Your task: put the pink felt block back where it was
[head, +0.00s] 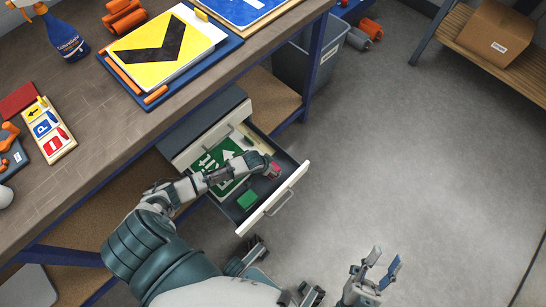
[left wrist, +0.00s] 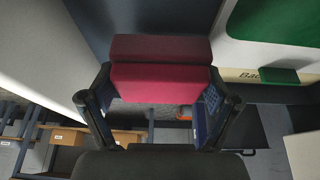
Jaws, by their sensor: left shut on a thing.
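The pink felt block (head: 274,169) is between the fingers of my left gripper (head: 267,167), over the right part of the open drawer (head: 287,205). In the left wrist view the block (left wrist: 160,82) fills the space between the two fingertips, with a darker upper part. I cannot tell whether it touches the drawer floor. A green block (head: 247,200) lies in the drawer's near part. A green and white sign (head: 217,160) lies in the drawer, partly hidden by my left arm. My right gripper (head: 380,272) is open and empty over the floor, away from the drawer.
The drawer sits under the workbench (head: 80,115). On the bench are a yellow arrow sign (head: 165,52), a spray bottle (head: 62,35) and a small sign board (head: 47,130). A grey bin (head: 305,60) stands beyond the drawer. The floor to the right is clear.

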